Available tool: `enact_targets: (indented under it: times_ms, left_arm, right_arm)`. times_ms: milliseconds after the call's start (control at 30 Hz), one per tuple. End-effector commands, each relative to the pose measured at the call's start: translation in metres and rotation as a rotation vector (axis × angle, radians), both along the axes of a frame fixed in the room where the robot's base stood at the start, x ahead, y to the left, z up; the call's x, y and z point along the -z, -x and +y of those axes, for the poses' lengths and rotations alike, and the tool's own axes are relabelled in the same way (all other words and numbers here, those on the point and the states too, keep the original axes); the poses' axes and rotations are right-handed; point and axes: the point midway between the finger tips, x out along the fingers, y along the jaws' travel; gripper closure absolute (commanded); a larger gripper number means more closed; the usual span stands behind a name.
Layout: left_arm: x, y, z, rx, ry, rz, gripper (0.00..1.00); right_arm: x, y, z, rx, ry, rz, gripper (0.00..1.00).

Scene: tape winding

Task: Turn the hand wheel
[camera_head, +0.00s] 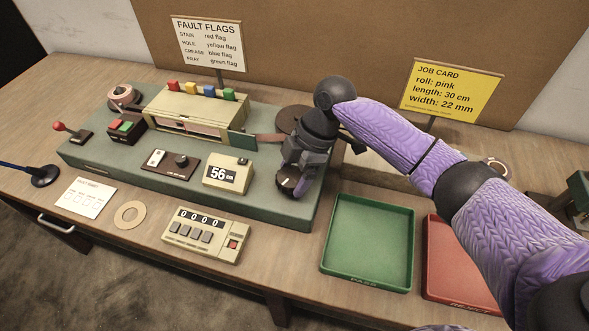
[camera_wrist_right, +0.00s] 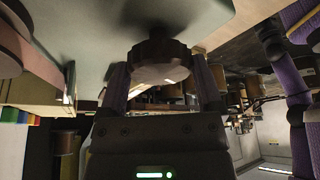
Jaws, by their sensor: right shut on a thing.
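The hand wheel (camera_head: 285,184) is a dark, ridged knob at the front right of the green machine base (camera_head: 270,207), partly hidden by my gripper in the head view. In the right wrist view the hand wheel (camera_wrist_right: 160,62) sits between the two fingers, its scalloped rim touching or nearly touching them. My right gripper (camera_head: 294,178) reaches down from above and is shut on the hand wheel. My left gripper is not in view.
A display reading 56 cm (camera_head: 228,174) stands just left of the hand wheel. A brown disc (camera_head: 292,116) is behind my gripper. A green tray (camera_head: 368,240) and a red tray (camera_head: 455,265) lie to the right. A counter (camera_head: 203,235) reading 0000 sits in front.

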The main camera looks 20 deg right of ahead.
Motion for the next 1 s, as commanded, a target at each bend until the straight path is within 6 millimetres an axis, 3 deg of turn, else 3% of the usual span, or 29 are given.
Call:
enact_targets:
  times_ms: [267,600,1000]
  left_arm:
    - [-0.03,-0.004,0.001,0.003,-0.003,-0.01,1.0]
    - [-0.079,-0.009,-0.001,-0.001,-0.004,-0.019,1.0]
    - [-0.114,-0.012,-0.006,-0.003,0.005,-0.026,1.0]
  right_arm:
    - [-0.006,0.002,0.0,0.129,-0.001,0.002,0.75]
    - [-0.007,0.004,0.001,0.42,0.0,0.001,0.75]
    - [-0.004,0.004,0.002,0.694,-0.001,-0.001,0.75]
